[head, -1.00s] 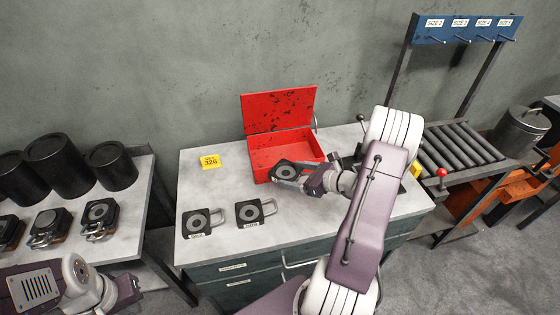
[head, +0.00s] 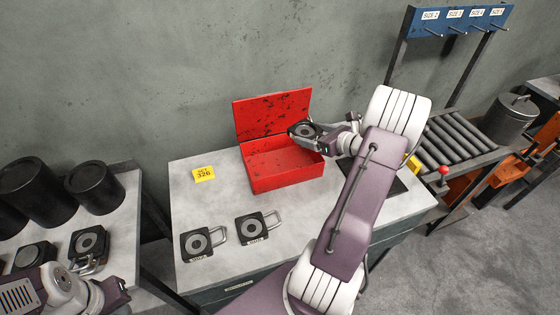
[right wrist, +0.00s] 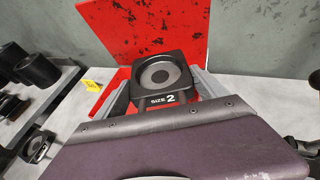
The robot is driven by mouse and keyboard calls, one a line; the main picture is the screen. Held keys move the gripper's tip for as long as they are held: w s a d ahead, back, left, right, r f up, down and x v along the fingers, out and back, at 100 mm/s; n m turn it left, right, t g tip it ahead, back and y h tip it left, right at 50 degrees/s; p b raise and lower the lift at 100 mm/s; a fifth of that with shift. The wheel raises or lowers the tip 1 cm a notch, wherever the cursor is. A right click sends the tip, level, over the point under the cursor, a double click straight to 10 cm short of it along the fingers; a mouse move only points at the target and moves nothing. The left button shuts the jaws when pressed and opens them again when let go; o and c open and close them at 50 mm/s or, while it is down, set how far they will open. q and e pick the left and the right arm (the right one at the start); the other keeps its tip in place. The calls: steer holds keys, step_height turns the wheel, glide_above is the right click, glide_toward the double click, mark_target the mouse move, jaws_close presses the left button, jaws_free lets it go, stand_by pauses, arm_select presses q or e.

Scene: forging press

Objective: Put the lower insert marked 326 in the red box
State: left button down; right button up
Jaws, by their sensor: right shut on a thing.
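The red box (head: 262,178) stands open on the workbench, its lid (head: 272,114) raised at the back. My right gripper (head: 309,133) is shut on a dark square insert (head: 302,129) with a round grey centre, held above the right part of the box. In the right wrist view the held insert (right wrist: 162,75) reads "SIZE 2"; no 326 is readable on it. Two similar inserts with handles, one at the left (head: 198,243) and one at the right (head: 255,228), lie on the bench in front of the box. My left gripper (head: 115,297) is at the lower left, its fingers unclear.
A yellow card marked 326 (head: 204,174) lies on the workbench (head: 215,205) left of the box. Black cylinders (head: 95,187) and more inserts (head: 88,245) are on the left table. A roller conveyor (head: 455,140) stands at the right.

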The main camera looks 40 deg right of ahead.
steer(key=shift+a, duration=0.4)
steer(key=shift+w+a+f+p, duration=0.15)
steer(key=shift+w+a+f, duration=0.8)
steer(key=shift+a+f, duration=0.7)
steer(key=shift+w+a+f+p, duration=0.2)
steer(key=shift+w+a+f, duration=0.8)
steer(key=shift+a+f, duration=0.7)
steer(key=shift+w+a+f+p, duration=0.15)
steer(key=shift+w+a+f, duration=0.95)
steer(key=shift+f, duration=0.95)
steer(key=shift+s+a, duration=0.1)
steer(key=shift+s, duration=0.05)
steer(key=shift+f, duration=0.15)
steer(key=o, duration=2)
steer(key=shift+s+a+f+b, duration=0.1)
steer(key=shift+f+b, duration=0.05)
steer(key=shift+b, duration=0.15)
steer(key=shift+s, duration=0.1)
